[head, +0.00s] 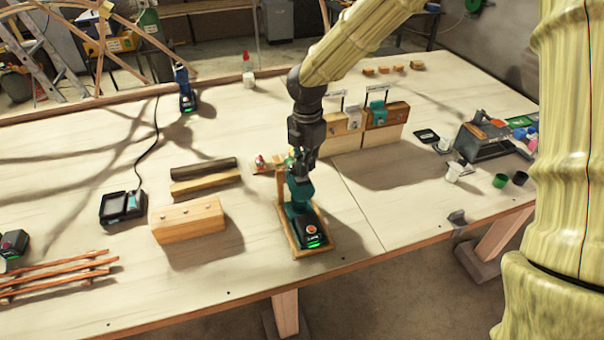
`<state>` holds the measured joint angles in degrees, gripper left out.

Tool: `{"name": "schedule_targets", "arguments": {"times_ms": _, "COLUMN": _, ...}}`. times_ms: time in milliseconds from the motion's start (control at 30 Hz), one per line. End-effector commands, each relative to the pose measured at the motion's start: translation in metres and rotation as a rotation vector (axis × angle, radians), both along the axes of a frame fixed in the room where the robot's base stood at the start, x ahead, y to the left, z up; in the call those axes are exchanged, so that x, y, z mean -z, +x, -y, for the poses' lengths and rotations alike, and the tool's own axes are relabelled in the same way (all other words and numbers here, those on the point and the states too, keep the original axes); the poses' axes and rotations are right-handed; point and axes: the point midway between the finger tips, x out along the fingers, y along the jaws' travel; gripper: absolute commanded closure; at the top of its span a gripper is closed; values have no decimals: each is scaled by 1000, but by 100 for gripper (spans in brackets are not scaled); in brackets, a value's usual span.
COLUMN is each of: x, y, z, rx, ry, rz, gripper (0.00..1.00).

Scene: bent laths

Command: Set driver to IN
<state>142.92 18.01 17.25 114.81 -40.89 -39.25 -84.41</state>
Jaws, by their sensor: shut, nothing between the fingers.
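A teal and black driver (295,213) stands in a small wooden cradle (326,249) near the front middle of the table, its battery base with an orange-red spot on top facing the front. My gripper (302,162) points down at the back end of this driver and overlaps its upper part. It is shut with nothing held. I cannot tell whether it touches the driver. The fingertips are dark and hard to separate from the driver. Any IN marking or direction switch is too small to see or hidden.
A wooden block with screws (188,219) and dark and light bars (204,177) lie left. A blue driver (184,88) stands at the back and a charger (122,206) lies left. Wooden panels with clamps (372,120) stand behind right. Cups and a metal box (482,141) are far right.

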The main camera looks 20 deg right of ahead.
Motion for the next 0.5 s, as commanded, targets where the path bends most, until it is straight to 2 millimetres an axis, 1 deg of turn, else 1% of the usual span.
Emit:
{"name": "schedule_targets", "arguments": {"times_ms": 33, "x": -6, "y": 0, "z": 0, "rx": 0, "ry": 0, "rz": 0, "gripper": 100}}
{"name": "schedule_targets", "arguments": {"times_ms": 500, "x": -35, "y": 0, "z": 0, "rx": 0, "ry": 0, "rz": 0, "gripper": 100}}
